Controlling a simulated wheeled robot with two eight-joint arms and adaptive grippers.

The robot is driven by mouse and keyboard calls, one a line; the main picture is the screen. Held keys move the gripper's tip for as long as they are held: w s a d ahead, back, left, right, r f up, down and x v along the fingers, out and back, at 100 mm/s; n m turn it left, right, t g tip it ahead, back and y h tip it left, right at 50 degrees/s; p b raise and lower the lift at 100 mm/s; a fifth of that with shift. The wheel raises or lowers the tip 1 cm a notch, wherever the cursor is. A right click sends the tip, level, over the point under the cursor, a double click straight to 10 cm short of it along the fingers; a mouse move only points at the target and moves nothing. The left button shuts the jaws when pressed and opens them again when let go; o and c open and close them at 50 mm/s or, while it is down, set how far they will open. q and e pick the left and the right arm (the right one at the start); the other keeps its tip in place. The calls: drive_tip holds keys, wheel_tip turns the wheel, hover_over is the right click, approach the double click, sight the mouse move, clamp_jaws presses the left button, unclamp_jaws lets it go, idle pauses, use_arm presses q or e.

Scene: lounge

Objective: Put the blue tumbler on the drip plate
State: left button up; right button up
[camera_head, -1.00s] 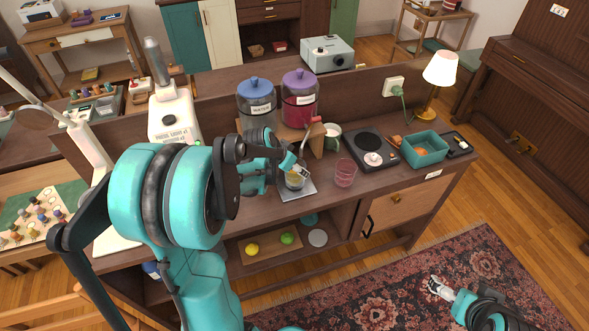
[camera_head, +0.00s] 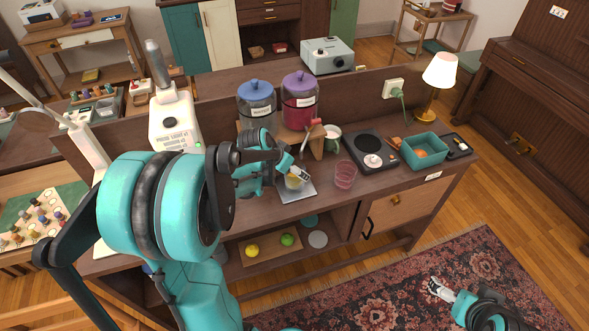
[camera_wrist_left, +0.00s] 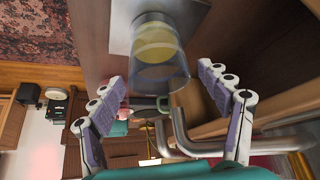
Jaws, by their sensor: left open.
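The blue tumbler (camera_wrist_left: 158,65) is clear with a bluish rim and shows yellow inside. It stands on the square grey drip plate (camera_wrist_left: 120,32). In the head view the tumbler (camera_head: 294,184) is partly covered by my left gripper, and the drip plate (camera_head: 303,194) shows around its base. My left gripper (camera_wrist_left: 165,95) is open. Its purple-padded fingers are apart to either side of the tumbler's rim end in the wrist view, with visible gaps. My right gripper (camera_head: 437,290) is low over the rug, far from the counter; its jaw state is too small to tell.
Two lidded jars, one marked water (camera_head: 257,105) and one dark pink (camera_head: 299,100), stand on a wooden stand behind the plate. A pink glass (camera_head: 345,175) is right of the plate. A black scale (camera_head: 371,150), a teal bin (camera_head: 425,150) and a lamp (camera_head: 440,72) are further right.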

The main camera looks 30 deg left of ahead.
use_arm(q)
drive_tip(key=d+p+v, duration=0.1)
drive_tip(key=p+v, duration=0.2)
drive_tip(key=v, duration=0.7)
drive_tip(key=s+d+r+n+y, duration=0.1)
drive_tip(key=s+d+r+n, duration=0.1)
drive_tip(key=s+d, duration=1)
drive_tip(key=d, duration=0.3)
drive_tip(key=shift+s+d+r+t, duration=0.3)
drive_tip(key=shift+s+d+t, duration=0.05)
drive_tip(key=shift+s+t, duration=0.05)
drive_tip(key=shift+f, duration=0.15)
